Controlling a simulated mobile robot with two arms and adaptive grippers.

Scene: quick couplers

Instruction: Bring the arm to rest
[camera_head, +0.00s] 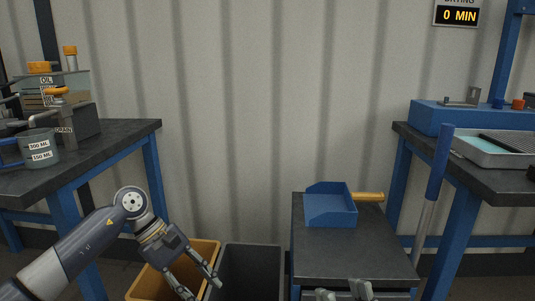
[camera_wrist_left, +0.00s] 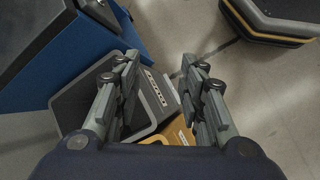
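My left arm comes in from the left in the head view. Its gripper (camera_head: 202,289) points down over the yellow bin, fingers apart and empty. In the left wrist view the left gripper (camera_wrist_left: 162,70) also shows open, with nothing held between its fingers. The bins show below it. Only the finger ends of my right gripper (camera_head: 342,294) show, at the bottom edge in front of the low dark table. They stand apart with nothing seen between them. The rest of the right arm is out of view.
The yellow bin (camera_head: 143,287) and dark bin (camera_head: 250,250) stand between the left workbench (camera_head: 118,137) and low table (camera_head: 375,245), which carries a blue dustpan (camera_head: 330,208). A blue-handled tool (camera_head: 438,165) leans at the right workbench (camera_head: 480,178).

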